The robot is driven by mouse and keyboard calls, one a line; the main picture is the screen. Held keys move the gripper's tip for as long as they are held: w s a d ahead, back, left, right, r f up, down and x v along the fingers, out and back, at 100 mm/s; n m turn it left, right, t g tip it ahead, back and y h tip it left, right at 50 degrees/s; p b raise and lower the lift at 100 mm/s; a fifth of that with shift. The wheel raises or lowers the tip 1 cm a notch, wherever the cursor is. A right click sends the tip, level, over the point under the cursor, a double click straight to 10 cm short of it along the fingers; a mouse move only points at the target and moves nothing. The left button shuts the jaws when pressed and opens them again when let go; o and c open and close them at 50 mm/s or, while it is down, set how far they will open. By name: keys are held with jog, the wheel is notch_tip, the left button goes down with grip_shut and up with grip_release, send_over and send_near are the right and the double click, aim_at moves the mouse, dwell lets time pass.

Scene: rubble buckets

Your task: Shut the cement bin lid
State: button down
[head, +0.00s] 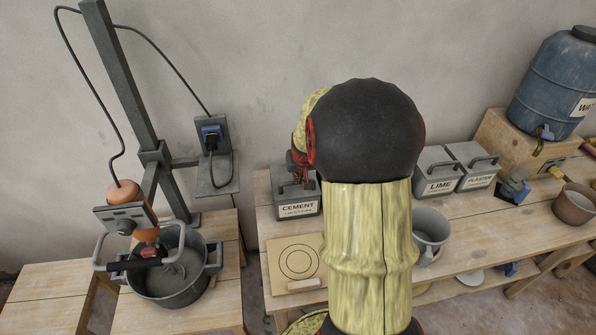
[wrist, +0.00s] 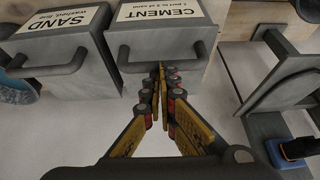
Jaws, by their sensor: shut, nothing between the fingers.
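The cement bin (head: 297,207) is a grey box with a white label, standing at the left end of the long bench in the head view. In the wrist view the cement bin (wrist: 190,12) appears inverted, and its grey lid (wrist: 185,52) looks down flat, much like the sand bin's lid beside it. A dark bar handle (wrist: 122,58) runs across the lid. My gripper (wrist: 161,70) is shut and empty, its fingertips at the handle; whether they touch it is unclear. In the head view my gripper (head: 297,162) is above the lid, partly hiding it.
The sand bin (wrist: 75,20) stands close beside the cement bin. Lime (head: 437,186) and plaster (head: 478,181) bins, a bucket (head: 430,228) and a blue water barrel (head: 556,82) are farther right. A mixing pot (head: 172,292) and a post (head: 135,95) with a socket box stand left.

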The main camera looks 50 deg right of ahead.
jog(key=shift+r, duration=0.15)
jog(key=r+p, duration=0.2)
jog(key=r, duration=0.1)
jog(key=w+r+p, duration=0.1)
jog(key=shift+d+r, duration=0.15)
jog(key=shift+d, duration=0.2)
jog(key=s+a+r+g+y+p, duration=0.1)
jog(key=s+a+r+p, duration=0.2)
jog(key=r+p, duration=0.7)
jog(key=shift+g+y, duration=0.5)
jog(key=shift+g, duration=0.2)
jog(key=f, duration=0.4)
jog(key=w+f+p, duration=0.1)
jog(key=f, duration=0.4)
jog(key=w+d+f+p, duration=0.1)
jog(key=f, duration=0.4)
jog(key=shift+w+d+f, duration=0.1)
jog(key=shift+w+f, duration=0.1)
jog(key=shift+f, duration=0.05)
